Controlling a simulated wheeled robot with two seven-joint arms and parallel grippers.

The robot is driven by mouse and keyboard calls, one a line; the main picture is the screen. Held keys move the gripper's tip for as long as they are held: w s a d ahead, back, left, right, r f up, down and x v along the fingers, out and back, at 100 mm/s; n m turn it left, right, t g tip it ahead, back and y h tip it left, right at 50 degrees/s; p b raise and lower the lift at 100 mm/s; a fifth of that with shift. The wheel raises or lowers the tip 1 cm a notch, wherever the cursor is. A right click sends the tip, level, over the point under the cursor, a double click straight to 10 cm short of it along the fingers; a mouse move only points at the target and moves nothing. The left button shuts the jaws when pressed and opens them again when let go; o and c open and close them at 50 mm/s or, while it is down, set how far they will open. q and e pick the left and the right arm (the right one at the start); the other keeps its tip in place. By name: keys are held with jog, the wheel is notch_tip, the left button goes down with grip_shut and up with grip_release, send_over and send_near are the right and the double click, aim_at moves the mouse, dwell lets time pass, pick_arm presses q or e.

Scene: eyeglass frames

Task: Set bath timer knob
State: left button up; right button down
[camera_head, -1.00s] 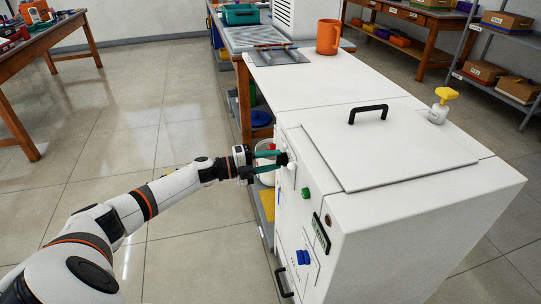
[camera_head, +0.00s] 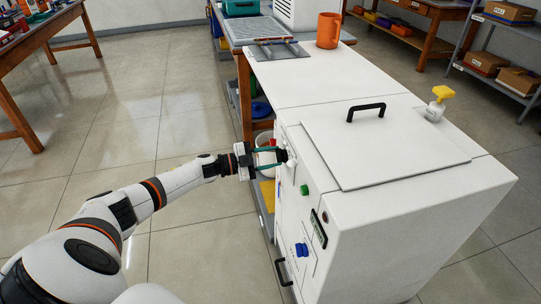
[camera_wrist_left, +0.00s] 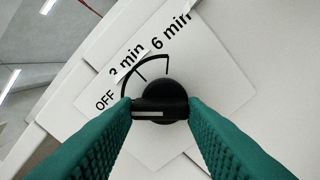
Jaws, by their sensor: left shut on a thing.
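The timer knob (camera_wrist_left: 160,97) is a black round dial with a raised bar carrying a white line. It sits on a white plate (camera_wrist_left: 190,75) marked OFF, 3 min and 6 min. The white line lies on the bar's left half, on the OFF side of the printed arc. My left gripper (camera_wrist_left: 160,110) has its teal fingers on either side of the bar, closed on its ends. My right gripper is out of view.
Below the knob the same face has a green button (camera_head: 304,190), a small display (camera_head: 318,228) and a blue knob (camera_head: 302,250). A black-handled lid (camera_head: 385,140) and a yellow-topped bottle (camera_head: 437,104) are on top. Open floor lies left of the machine.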

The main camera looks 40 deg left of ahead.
pick_arm(q)
jog(key=shift+n, duration=0.3)
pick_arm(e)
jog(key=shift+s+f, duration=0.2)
pick_arm(q)
jog(key=o, duration=1)
jog(key=v, duration=1.2)
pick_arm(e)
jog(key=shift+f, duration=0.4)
pick_arm(q)
jog(key=shift+a, duration=0.1)
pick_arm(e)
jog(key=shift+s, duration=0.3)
